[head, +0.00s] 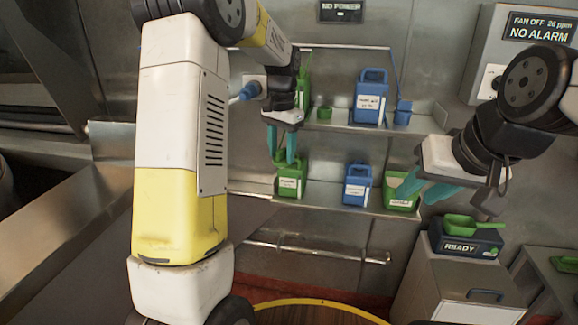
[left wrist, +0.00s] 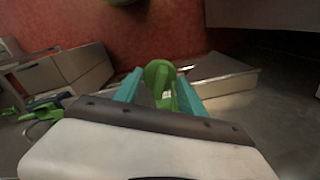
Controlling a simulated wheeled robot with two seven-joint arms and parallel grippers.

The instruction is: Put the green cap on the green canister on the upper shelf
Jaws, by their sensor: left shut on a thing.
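A tall green canister (head: 304,88) stands on the upper shelf, partly hidden by my left arm. A small green piece, which looks like the green cap (head: 324,113), sits on the upper shelf just right of it. My left gripper (head: 282,150) points down over the lower shelf. Its teal fingers are shut on the upper part of the lower green canister (head: 290,182). In the left wrist view a green loop (left wrist: 158,75) shows between the fingers. My right gripper (head: 430,185) is open and empty, in front of the lower shelf's right end.
A blue canister (head: 369,103) and a small blue cap (head: 403,113) stand on the upper shelf. The lower shelf holds another blue canister (head: 357,186) and a green bin (head: 401,193). A green scoop (head: 472,224) rests on the READY unit (head: 462,246) at right.

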